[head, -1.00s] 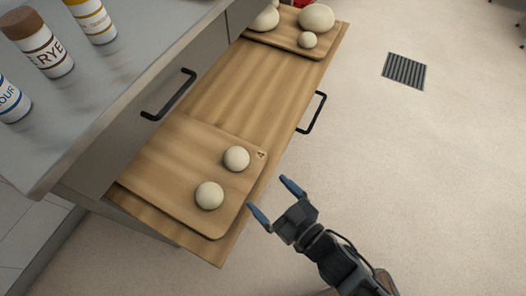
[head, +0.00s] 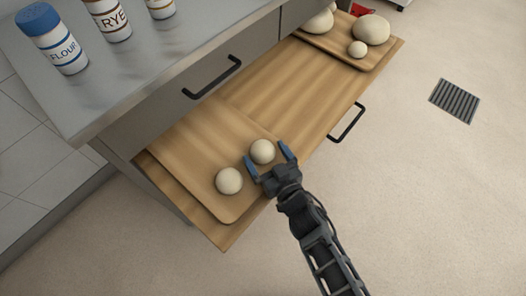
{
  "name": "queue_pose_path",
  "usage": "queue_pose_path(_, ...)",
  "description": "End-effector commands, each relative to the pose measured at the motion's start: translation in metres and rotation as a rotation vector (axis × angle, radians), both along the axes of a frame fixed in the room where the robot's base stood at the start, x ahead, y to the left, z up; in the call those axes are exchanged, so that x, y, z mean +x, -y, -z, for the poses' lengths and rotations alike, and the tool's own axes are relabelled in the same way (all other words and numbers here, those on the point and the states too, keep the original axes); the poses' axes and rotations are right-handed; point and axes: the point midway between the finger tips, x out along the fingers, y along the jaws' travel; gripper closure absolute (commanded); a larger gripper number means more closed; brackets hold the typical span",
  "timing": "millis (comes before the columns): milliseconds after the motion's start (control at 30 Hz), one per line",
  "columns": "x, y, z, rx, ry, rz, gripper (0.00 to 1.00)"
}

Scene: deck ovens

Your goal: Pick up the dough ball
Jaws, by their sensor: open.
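Two small pale dough balls lie on the near wooden board (head: 190,153) in the pulled-out drawer. One dough ball (head: 262,151) is at the board's right side, and the other dough ball (head: 228,181) is a little nearer and to the left. My gripper (head: 270,161) is open, its blue-tipped fingers spread on either side of the right ball in the head view. I cannot tell its height above the board or whether it touches the ball. Another small dough ball (head: 357,48) and a large dough piece (head: 371,29) sit on the far board (head: 332,43).
The open drawer (head: 290,95) has bare wood between the boards and a black handle (head: 346,122) on its front. The grey counter (head: 150,72) overhangs at the left, with a flour shaker (head: 52,40) and a rye shaker (head: 108,18). Clear floor lies at right, with a drain (head: 454,101).

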Motion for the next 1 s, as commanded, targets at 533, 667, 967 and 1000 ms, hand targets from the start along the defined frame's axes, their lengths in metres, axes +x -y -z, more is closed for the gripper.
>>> queue_pose_path(533,0.0085,-0.0047,0.0012,-0.001,-0.001,0.001,0.2)
queue_pose_path(667,0.0085,-0.0046,0.0011,-0.001,-0.001,0.001,0.32)
queue_pose_path(967,0.0083,-0.0046,0.0011,-0.001,-0.001,0.001,0.61)
queue_pose_path(1000,0.0084,-0.0047,0.001,0.0,-0.001,0.0,0.61)
